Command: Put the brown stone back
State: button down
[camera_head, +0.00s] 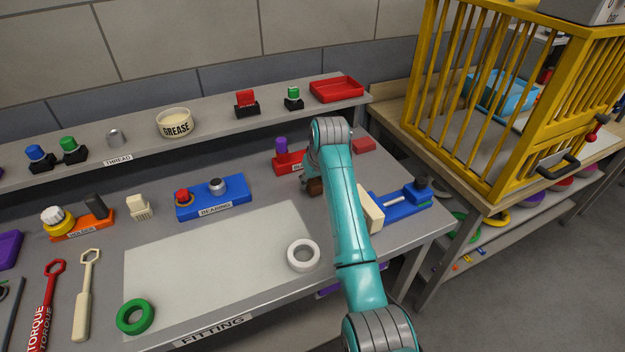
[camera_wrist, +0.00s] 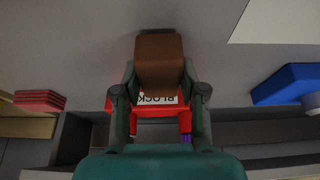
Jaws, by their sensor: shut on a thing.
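The brown stone (camera_wrist: 160,58) is held between the two fingers of my gripper (camera_wrist: 160,75), which is shut on it. In the head view the stone (camera_head: 315,187) shows just below the end of my arm, partly hidden by it. A red holder labelled BLOCK (camera_head: 284,168) stands behind and to the left of the stone, with a purple piece (camera_head: 281,145) at its left end. In the wrist view the red holder (camera_wrist: 184,121) appears beyond the stone, partly covered by my fingers. My arm hides the holder's right part in the head view.
A red block (camera_head: 363,145) lies to the right of the holder. A blue vise-like fixture (camera_head: 407,203) stands at the right, and a blue BEARING holder (camera_head: 237,196) at the left. A white ring (camera_head: 303,255) lies on the pale mat (camera_head: 220,260). The shelf (camera_head: 215,115) runs behind.

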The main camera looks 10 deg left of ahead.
jog(key=shift+f, duration=0.35)
jog(key=c, duration=1)
grip_release()
jog(key=shift+o, duration=0.4)
jog(key=o, duration=0.5)
jog(key=shift+v, duration=4)
